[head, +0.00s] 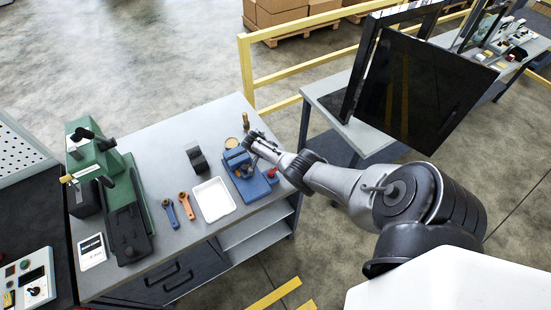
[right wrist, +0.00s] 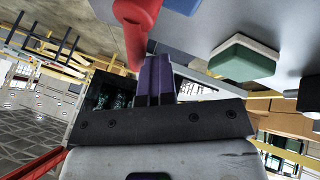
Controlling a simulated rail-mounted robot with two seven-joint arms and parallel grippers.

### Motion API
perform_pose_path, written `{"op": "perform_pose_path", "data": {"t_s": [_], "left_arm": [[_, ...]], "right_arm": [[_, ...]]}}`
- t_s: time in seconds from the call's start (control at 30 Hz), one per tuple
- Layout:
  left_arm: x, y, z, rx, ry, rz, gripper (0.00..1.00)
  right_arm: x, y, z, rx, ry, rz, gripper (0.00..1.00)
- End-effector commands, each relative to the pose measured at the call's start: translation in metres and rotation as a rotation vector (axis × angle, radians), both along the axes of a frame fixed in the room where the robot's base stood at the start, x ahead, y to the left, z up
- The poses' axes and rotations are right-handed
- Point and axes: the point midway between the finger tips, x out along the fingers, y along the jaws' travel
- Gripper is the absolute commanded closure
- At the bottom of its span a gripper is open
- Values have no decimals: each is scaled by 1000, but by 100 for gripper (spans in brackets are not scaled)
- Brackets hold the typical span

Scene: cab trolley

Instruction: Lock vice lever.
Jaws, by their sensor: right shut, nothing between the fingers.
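A blue vice (head: 252,187) stands near the right end of the grey workbench, with a red-ended lever (head: 271,174) on its right side. My right gripper (head: 252,141) reaches in from the right, over the back of the vice. In the right wrist view the shut, empty fingers (right wrist: 156,78) point up toward the red lever (right wrist: 137,28), which hangs just left of the fingertips. I cannot tell whether they touch. A bit of blue (right wrist: 182,5), likely the vice, shows above the fingers. My left gripper is not in view.
A white tray (head: 213,200), orange wrench (head: 186,205), blue wrench (head: 170,213) and dark block (head: 197,160) lie left of the vice. A green machine (head: 125,215) fills the bench's left end. A yellow railing (head: 290,75) and a dark monitor (head: 425,90) stand behind.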

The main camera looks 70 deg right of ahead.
Motion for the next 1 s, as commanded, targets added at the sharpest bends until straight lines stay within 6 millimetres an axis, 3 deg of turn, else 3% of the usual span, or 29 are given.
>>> {"op": "perform_pose_path", "data": {"t_s": [0.63,1.0], "left_arm": [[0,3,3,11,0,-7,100],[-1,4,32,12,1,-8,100]], "right_arm": [[-3,0,2,0,8,-1,100],[20,2,50,0,1,-8,100]]}}
